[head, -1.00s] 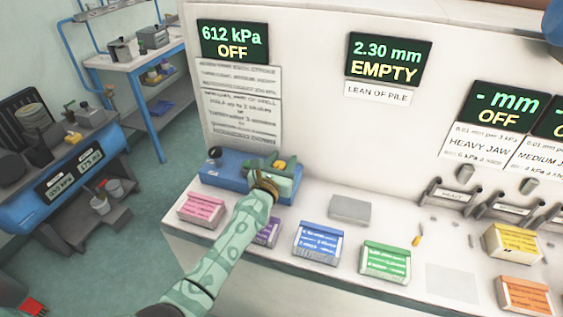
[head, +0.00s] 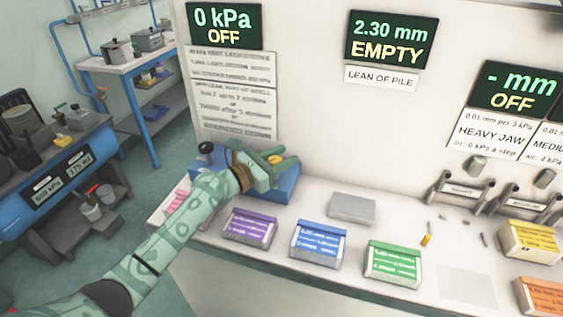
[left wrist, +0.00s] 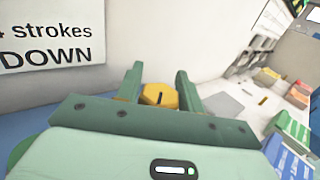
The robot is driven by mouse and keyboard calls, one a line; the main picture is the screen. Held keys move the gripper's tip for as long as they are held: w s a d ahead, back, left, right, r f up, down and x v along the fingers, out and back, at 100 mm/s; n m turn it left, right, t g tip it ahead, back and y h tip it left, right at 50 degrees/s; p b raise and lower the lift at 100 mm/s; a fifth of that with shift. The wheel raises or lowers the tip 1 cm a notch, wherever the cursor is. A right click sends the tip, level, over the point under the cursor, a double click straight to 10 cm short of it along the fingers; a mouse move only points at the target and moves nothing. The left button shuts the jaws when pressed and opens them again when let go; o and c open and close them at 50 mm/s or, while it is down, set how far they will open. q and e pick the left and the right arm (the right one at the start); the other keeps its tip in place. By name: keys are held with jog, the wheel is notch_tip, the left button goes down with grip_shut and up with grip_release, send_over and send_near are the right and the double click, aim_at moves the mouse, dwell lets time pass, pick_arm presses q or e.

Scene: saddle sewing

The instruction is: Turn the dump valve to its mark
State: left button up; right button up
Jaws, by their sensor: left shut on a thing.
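The dump valve shows as a yellow knob (head: 275,159) on the blue pump unit (head: 287,186) at the back left of the bench. In the left wrist view the yellow knob (left wrist: 159,95) sits between my two green fingers, with a dark slot line on its top. My left gripper (head: 268,168) is shut on this knob and hides part of it. I cannot make out the mark. The pressure display (head: 223,25) reads 0 kPa, OFF. My right gripper is not in view.
A black-topped lever (head: 205,150) stands left of my gripper. Purple (head: 249,226), blue (head: 318,243) and green (head: 393,262) card blocks line the bench front. A grey block (head: 352,207) lies behind them. A printed sheet (head: 232,95) hangs on the wall.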

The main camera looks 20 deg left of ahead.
pick_arm(q)
jog(key=shift+h, duration=0.3)
jog(key=o, duration=1)
jog(key=shift+s, duration=0.15)
jog(key=v, duration=1.6)
jog(key=shift+r, duration=0.2)
jog(key=shift+a, duration=0.15)
